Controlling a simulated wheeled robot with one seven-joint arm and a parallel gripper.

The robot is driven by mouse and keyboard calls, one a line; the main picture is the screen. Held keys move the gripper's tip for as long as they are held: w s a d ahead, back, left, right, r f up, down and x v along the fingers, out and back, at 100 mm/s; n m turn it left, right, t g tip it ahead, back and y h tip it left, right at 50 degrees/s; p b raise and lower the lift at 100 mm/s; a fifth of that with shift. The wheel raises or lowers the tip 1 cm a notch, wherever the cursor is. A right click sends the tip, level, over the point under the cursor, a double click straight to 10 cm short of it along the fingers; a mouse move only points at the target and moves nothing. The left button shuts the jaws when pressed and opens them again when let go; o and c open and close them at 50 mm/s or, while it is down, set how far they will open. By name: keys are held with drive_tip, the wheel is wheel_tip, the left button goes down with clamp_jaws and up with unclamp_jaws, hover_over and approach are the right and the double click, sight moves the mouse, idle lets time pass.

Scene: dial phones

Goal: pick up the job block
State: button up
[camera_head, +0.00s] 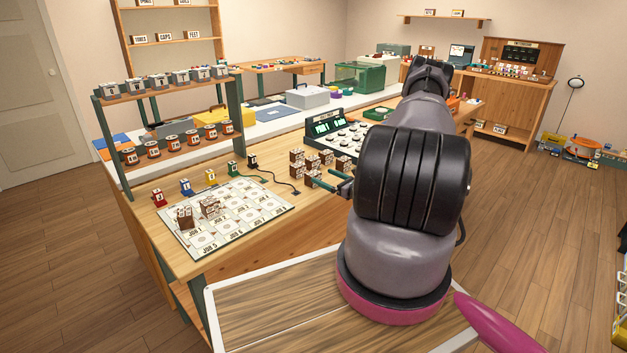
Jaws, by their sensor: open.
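Several small brown blocks with pale marked faces, likely the job blocks (297,156), stand in a cluster on the wooden table beside a dark console. Two more brown blocks (185,218) (209,207) sit on the mat with printed job squares (242,215). My gripper (322,177) is at the front right of the cluster, its green fingers apart and pointing left toward the blocks. I see nothing held between them. My arm hides part of the table right of the cluster. Whether a finger touches a block is too small to tell.
The console (325,124) has a lit green display and rows of pale keys. A two-tier rack (168,112) with labelled spools stands at the left. The table's front edge is near the gripper.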

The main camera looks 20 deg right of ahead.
sight(317, 175)
drive_tip(key=x, duration=0.4)
drive_tip(key=shift+a+f, duration=0.3)
drive_tip(key=shift+w+a, duration=0.2)
drive_tip(key=shift+w, duration=0.4)
drive_tip(key=c, duration=1.4)
